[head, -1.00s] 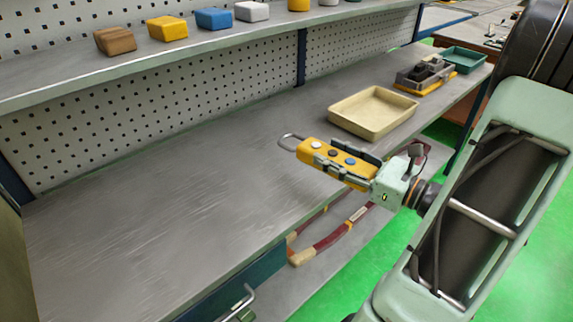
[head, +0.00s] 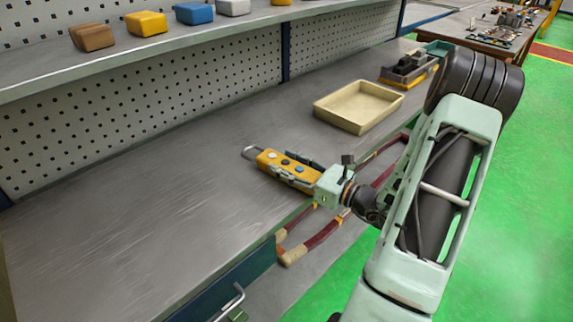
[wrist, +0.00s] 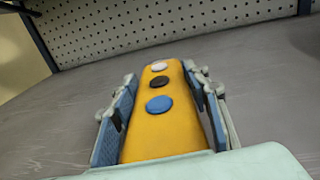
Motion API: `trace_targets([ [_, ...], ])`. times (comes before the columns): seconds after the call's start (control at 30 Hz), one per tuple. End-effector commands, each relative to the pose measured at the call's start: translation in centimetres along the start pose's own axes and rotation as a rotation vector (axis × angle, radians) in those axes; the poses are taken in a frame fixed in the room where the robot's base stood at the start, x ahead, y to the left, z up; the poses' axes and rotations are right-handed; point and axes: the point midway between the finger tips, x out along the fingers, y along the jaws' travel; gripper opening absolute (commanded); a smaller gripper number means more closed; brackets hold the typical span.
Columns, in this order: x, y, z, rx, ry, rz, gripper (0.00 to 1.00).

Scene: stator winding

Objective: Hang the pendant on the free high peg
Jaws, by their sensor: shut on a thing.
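The pendant (head: 274,160) is a yellow control box with a white, a dark and a blue button and a metal loop at its far end. My gripper (head: 292,171) is shut on it from both sides and holds it out over the grey workbench, with the loop pointing away from my arm. In the wrist view the pendant (wrist: 157,120) lies between the two finger pads of my gripper (wrist: 160,112); its loop does not show there. No high peg can be made out in either view.
A beige tray (head: 358,106) and a dark-grey and yellow device (head: 408,70) stand on the workbench (head: 120,225). Above runs a shelf (head: 190,45) with several coloured blocks, in front of a perforated back panel (head: 120,110). The left part of the bench is clear.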

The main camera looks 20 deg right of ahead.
Motion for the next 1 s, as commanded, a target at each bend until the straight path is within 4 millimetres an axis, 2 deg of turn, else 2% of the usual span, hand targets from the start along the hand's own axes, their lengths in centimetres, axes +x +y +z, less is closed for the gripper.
trace_targets([
  [0.43,0.02,0.02,-0.53,-0.002,-0.003,0.001,0.03],
  [0.47,-0.01,0.02,-0.50,-0.001,0.000,0.001,0.46],
  [0.5,-0.01,0.02,-0.47,-0.001,0.000,0.001,0.51],
  [0.6,-0.01,0.02,-0.47,-0.001,0.000,0.001,0.60],
  [0.93,-0.03,0.02,-0.59,-0.001,0.000,0.001,0.60],
  [1.0,-0.79,-0.05,-0.53,0.000,0.001,-0.001,0.60],
])
